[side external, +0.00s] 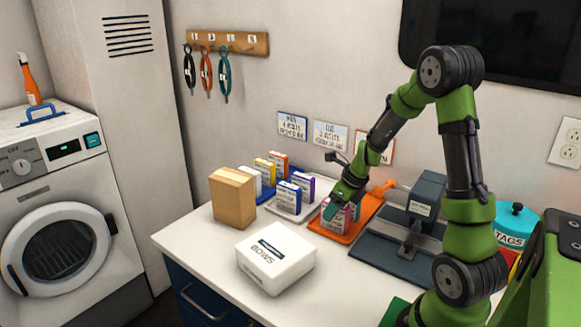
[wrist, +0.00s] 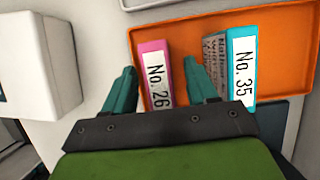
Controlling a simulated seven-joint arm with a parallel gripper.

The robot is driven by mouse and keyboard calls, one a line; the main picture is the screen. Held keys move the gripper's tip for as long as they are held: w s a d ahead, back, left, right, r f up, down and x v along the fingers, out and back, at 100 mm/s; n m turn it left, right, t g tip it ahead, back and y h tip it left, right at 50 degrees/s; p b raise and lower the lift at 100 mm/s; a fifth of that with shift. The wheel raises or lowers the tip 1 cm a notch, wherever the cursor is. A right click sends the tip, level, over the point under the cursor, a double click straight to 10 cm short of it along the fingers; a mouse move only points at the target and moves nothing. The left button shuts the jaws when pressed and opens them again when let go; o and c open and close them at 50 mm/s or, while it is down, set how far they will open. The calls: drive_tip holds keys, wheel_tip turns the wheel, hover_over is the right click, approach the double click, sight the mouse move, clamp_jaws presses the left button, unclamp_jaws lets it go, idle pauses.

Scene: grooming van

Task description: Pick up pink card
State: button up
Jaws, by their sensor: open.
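The pink card (wrist: 158,78), labelled No. 26, stands in the orange tray (wrist: 180,30) in the wrist view. A teal card (wrist: 240,62), labelled No. 35, stands to its right, with a grey printed face beside it. My gripper (wrist: 160,78) is open, with one teal finger on each side of the pink card. I cannot tell whether the fingers touch it. In the side external view my gripper (side external: 342,206) is low over the orange tray (side external: 345,228) and partly hides the cards in it.
A white box (side external: 275,258) and a cardboard box (side external: 232,196) stand left of the tray. A white tray (side external: 290,214) with purple and blue cards lies close beside it. A grey press (side external: 425,205) stands to the right.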

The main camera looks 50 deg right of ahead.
drive_tip(key=shift+x, duration=0.85)
drive_tip(key=shift+c, duration=0.3)
drive_tip(key=c, duration=1)
drive_tip(key=shift+r, duration=0.15)
